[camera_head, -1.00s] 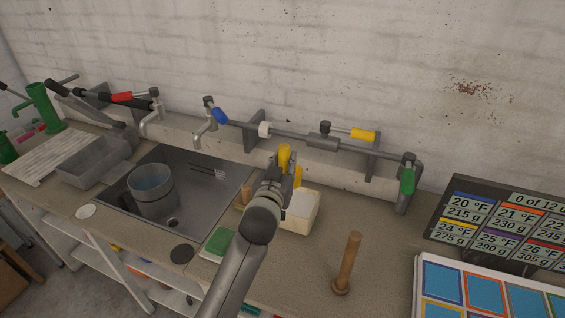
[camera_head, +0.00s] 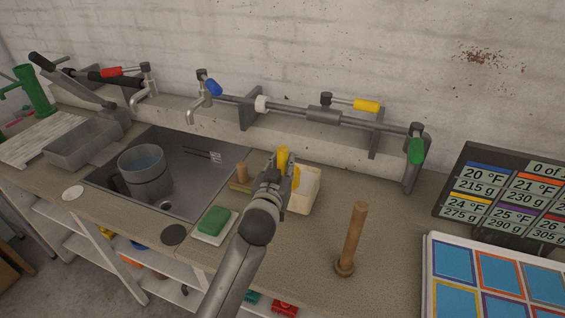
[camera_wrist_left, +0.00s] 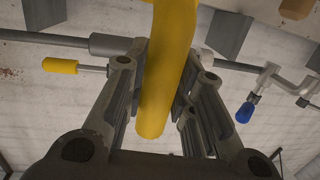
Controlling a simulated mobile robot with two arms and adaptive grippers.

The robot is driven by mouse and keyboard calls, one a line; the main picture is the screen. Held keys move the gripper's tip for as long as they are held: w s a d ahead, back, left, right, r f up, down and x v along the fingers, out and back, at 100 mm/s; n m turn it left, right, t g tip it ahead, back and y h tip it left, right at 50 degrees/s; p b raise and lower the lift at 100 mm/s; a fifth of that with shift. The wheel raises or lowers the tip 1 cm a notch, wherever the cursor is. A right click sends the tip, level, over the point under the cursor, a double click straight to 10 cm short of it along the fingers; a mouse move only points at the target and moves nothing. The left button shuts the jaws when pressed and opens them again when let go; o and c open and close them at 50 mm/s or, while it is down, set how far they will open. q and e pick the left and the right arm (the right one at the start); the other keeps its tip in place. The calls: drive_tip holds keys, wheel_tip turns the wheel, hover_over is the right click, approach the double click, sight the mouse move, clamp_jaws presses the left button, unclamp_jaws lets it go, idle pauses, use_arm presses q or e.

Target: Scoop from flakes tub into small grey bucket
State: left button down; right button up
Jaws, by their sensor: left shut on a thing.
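My left gripper (camera_head: 275,176) is shut on a yellow handle (camera_head: 283,156), which also shows between the fingers in the left wrist view (camera_wrist_left: 160,75). The handle's far end is out of the wrist picture. A cream tub (camera_head: 303,205) stands on the counter just beyond and right of the gripper; the gripper and yellow piece hide part of it. Its contents are not clear, so I cannot tell whether they are flakes. A grey round bucket (camera_head: 146,184) stands upright in the sink, left of the gripper. My right gripper is not in view.
The steel sink (camera_head: 195,190) lies left. A green sponge on a white dish (camera_head: 212,222) is near the front edge. A wooden upright handle (camera_head: 352,235) stands right. Pipes with taps (camera_head: 320,115) run along the wall. A grey bin (camera_head: 80,150) is far left.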

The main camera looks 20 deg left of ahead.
use_arm(q)
drive_tip(key=shift+f+b, duration=0.3)
drive_tip(key=shift+f, duration=0.4)
drive_tip(key=shift+r, duration=0.15)
drive_tip(key=shift+t, duration=0.6)
drive_tip(key=shift+r+p, duration=4.35)
drive_tip(key=shift+r, duration=2.05)
